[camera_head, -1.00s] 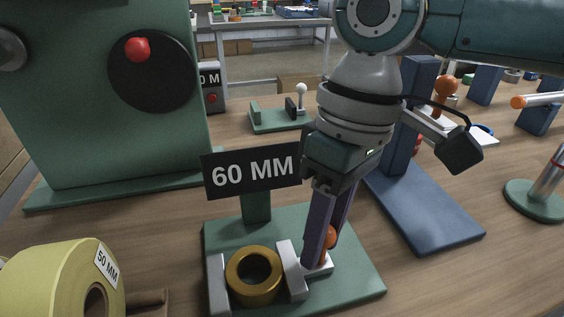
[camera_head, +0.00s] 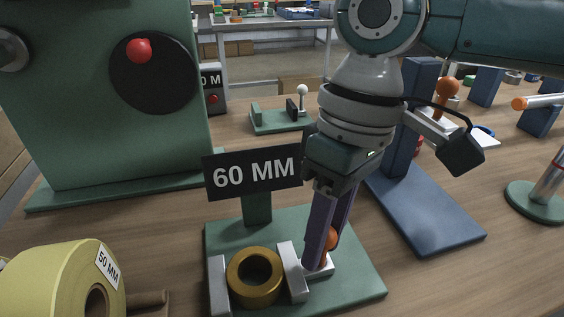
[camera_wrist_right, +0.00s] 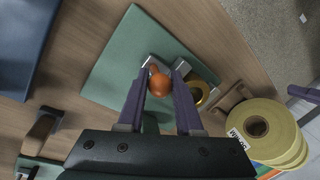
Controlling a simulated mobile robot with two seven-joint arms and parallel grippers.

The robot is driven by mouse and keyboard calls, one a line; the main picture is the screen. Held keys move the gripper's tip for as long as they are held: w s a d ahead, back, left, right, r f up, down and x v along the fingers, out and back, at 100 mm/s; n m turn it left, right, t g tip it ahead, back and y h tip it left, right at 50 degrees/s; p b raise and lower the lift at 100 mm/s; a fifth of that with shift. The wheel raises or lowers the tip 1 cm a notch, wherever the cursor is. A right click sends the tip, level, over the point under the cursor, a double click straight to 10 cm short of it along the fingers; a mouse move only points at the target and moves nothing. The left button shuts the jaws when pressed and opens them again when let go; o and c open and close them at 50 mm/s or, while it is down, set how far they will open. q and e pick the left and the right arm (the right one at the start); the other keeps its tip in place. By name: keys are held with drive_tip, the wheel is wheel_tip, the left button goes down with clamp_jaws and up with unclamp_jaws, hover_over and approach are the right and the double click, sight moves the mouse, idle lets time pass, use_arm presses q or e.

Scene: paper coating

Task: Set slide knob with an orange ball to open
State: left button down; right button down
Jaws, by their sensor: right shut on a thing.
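The slide knob with an orange ball (camera_head: 331,238) stands on a white slide block (camera_head: 322,268) on the green base of the 60 MM fixture. My right gripper (camera_head: 321,262) points down at it, with a purple finger on each side of the ball. In the right wrist view the orange ball (camera_wrist_right: 160,84) sits between the two fingertips (camera_wrist_right: 161,88), which are shut on it. The slide block lies at the right of the fixture's grey jaw (camera_head: 292,271), beside a brass ring (camera_head: 255,277). The fingers hide part of the knob.
The 60 MM sign (camera_head: 254,173) stands behind the ring. A yellow roll marked 50 MM (camera_head: 62,281) lies at the lower left. A green machine (camera_head: 90,110) with a red knob stands at the back left. A blue stand (camera_head: 425,215) is close on the right.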

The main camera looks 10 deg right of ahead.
drive_tip(key=shift+d+r+p, duration=0.15)
drive_tip(key=shift+d+p, duration=0.2)
drive_tip(key=shift+p, duration=0.05)
drive_tip(key=shift+d+p, duration=0.7)
drive_tip(key=shift+d, duration=0.8)
drive_tip(key=c, duration=0.6)
unclamp_jaws()
drive_tip(key=shift+a, duration=0.1)
drive_tip(key=r, duration=0.3)
drive_tip(key=d+r, duration=0.1)
drive_tip(key=r, duration=0.2)
drive_tip(key=w+r+p, duration=0.1)
drive_tip(key=r, duration=0.2)
drive_tip(key=shift+w+d+r, duration=0.1)
drive_tip(key=shift+d+r, duration=0.15)
drive_tip(key=shift+d, duration=0.05)
